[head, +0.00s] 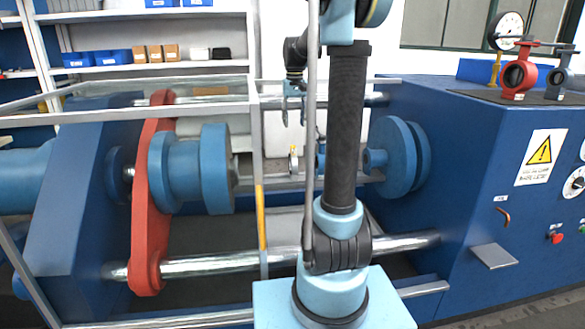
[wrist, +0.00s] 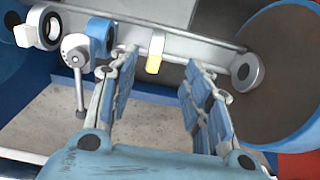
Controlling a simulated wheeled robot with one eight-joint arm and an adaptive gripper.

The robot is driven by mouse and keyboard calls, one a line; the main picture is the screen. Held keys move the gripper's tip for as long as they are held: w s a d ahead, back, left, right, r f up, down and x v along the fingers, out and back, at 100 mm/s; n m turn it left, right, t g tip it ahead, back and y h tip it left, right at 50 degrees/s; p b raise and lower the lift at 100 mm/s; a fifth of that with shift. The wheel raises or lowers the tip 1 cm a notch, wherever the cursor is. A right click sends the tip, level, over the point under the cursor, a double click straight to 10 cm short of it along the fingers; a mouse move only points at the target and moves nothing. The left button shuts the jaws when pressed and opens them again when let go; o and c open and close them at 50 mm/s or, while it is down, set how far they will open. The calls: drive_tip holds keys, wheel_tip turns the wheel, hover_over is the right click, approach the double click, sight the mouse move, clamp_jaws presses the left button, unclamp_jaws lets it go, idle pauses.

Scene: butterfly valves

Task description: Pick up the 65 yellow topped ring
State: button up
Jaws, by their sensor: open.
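A pale, narrow piece with a yellow end (wrist: 155,52), seen nearly edge-on, shows in the wrist view on the grey rail, beyond my fingertips and nearer the left finger. It looks like the yellow topped ring; no size number is readable. In the head view, a small pale ring (head: 293,159) is below my gripper; I cannot tell for sure that it is the same one. My gripper (head: 293,115) is open, fingers pointing down. In the wrist view, my gripper (wrist: 163,64) has a wide, empty gap between its padded fingers, apart from the yellow-ended piece.
In the wrist view, a blue ring (wrist: 100,38), a grey ring (wrist: 50,29) and a lever-handled part (wrist: 76,57) sit left of the fingers. Another grey ring (wrist: 246,71) is right. In the head view, a frame post (head: 256,150) and blue flanges (head: 405,158) flank the space.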

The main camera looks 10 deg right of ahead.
hover_over(293, 156)
drive_tip(key=w, duration=0.2)
drive_tip(key=f, duration=1.1)
drive_tip(key=shift+w+f, duration=0.2)
drive_tip(key=shift+f, duration=0.2)
drive_tip(key=shift+s+d+f, duration=0.1)
drive_tip(key=shift+f, duration=1.35)
drive_tip(key=shift+s+d+f, duration=0.1)
drive_tip(key=shift+f, duration=1.35)
drive_tip(key=shift+c, duration=0.2)
clamp_jaws()
